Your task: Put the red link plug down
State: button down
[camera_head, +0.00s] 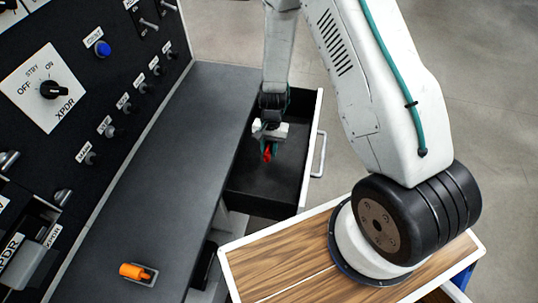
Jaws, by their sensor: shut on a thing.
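The red link plug (267,152) is a small red piece held at the tip of my gripper (267,148). My gripper points down over the open drawer (265,208) and is shut on the plug. I cannot tell how far the plug is above the drawer floor, or whether it touches it. Part of the plug is hidden by the fingers. The drawer is dark inside with pale walls, and a handle on its right side; its visible floor looks empty.
A dark counter (150,180) runs left of the drawer, below a black panel (110,85) with switches and a blue button (103,48). An orange plug (132,271) sits in a small holder on the counter. My arm stands on a wooden top (275,262) at the lower right.

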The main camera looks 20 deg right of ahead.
aim_at(269, 156)
jog(key=shift+w+d+x, duration=0.1)
jog(key=shift+w+x, duration=0.05)
jog(key=shift+x, duration=0.5)
jog(key=shift+w+d+x, duration=0.1)
jog(key=shift+x, duration=0.6)
jog(key=shift+w+d+x, duration=0.1)
jog(key=shift+w+x, duration=0.05)
jog(key=shift+x, duration=0.5)
jog(key=shift+f, duration=0.2)
jog(key=c, duration=1.2)
grip_release()
jog(key=shift+o, duration=0.2)
